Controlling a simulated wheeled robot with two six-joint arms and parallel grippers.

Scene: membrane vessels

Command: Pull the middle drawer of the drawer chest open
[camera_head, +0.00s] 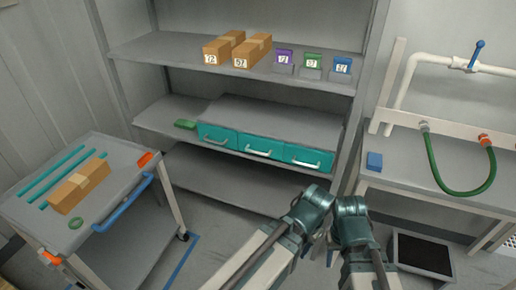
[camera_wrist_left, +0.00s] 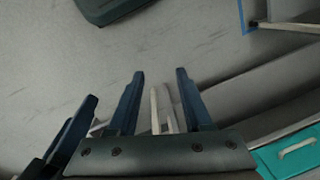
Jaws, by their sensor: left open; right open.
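The drawer chest (camera_head: 285,120) sits on the middle shelf, a grey top over three teal drawers side by side. The middle drawer (camera_head: 258,147) has a pale bar handle (camera_head: 259,152) and looks shut, flush with its neighbours. A teal drawer front with a handle (camera_wrist_left: 297,147) shows at the lower right of the left wrist view; I cannot tell which drawer. My left gripper (camera_wrist_left: 159,72) is open and empty there. My right gripper (camera_head: 331,248) is small and partly hidden by arm links in the head view, low in front of the shelf and apart from the chest.
A cart (camera_head: 113,150) with teal rods, a brown box (camera_head: 78,187) and a blue handle stands at left. Brown boxes and labelled small boxes stand on the upper shelf (camera_head: 170,45). A green block (camera_head: 185,125) lies left of the chest. A bench (camera_head: 440,180) with pipes stands at right.

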